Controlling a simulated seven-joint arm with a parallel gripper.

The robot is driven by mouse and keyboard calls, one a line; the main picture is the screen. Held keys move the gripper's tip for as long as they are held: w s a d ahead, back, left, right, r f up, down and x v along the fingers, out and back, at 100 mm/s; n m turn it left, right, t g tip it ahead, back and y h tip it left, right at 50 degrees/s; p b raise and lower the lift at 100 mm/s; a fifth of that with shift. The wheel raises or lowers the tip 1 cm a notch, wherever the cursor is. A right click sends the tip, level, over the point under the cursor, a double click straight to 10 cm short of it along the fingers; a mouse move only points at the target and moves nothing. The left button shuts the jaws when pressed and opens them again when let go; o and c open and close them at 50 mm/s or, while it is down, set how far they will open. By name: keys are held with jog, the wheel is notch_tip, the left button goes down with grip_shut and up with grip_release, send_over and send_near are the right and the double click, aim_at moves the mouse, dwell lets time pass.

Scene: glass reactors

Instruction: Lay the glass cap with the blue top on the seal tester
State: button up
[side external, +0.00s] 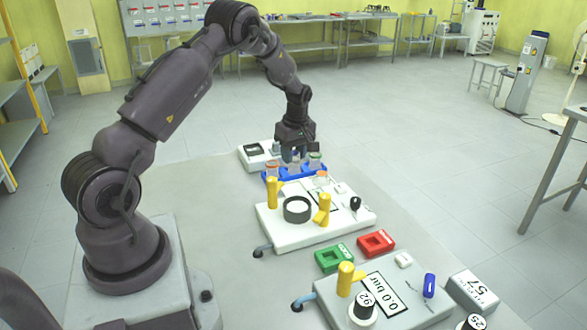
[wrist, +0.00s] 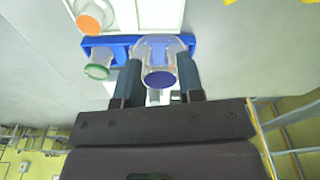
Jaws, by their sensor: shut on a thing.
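My gripper (side external: 294,158) is over the blue rack (side external: 268,176) in the side view. In the wrist view its fingers (wrist: 160,82) stand on both sides of the glass cap with the blue top (wrist: 161,79), shut on it. The cap is at the blue rack, and I cannot tell whether it is lifted clear. In the side view the fingers largely hide it. No label marks the seal tester: a white unit with yellow clamps and a dark ring (side external: 297,209) stands in front of the rack, and a unit reading 0.0 bar (side external: 388,292) is nearer the camera.
A green-topped glass cap (wrist: 97,71) is at the rack beside my fingers. An orange-topped glass piece (wrist: 91,22) is close by. A small white box with a dark panel (side external: 258,153) stands behind the rack. Green (side external: 334,258) and red (side external: 376,243) blocks lie between the units.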

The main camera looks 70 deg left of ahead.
jog(key=r, duration=0.1)
jog(key=w+d+r, duration=0.1)
jog(key=d, duration=0.1)
jog(key=shift+w+d+r+m, duration=0.1)
jog(key=shift+w+r+m, duration=0.2)
jog(key=shift+r, duration=0.1)
send_over(297, 206)
jog(key=shift+d+f, duration=0.15)
jog(key=shift+f, duration=0.6)
jog(key=shift+d+f, duration=0.1)
jog(key=shift+f, duration=0.65)
jog(key=shift+f, duration=0.85)
jog(key=shift+f, duration=0.25)
jog(key=shift+f, duration=0.2)
jog(key=shift+f, duration=0.25)
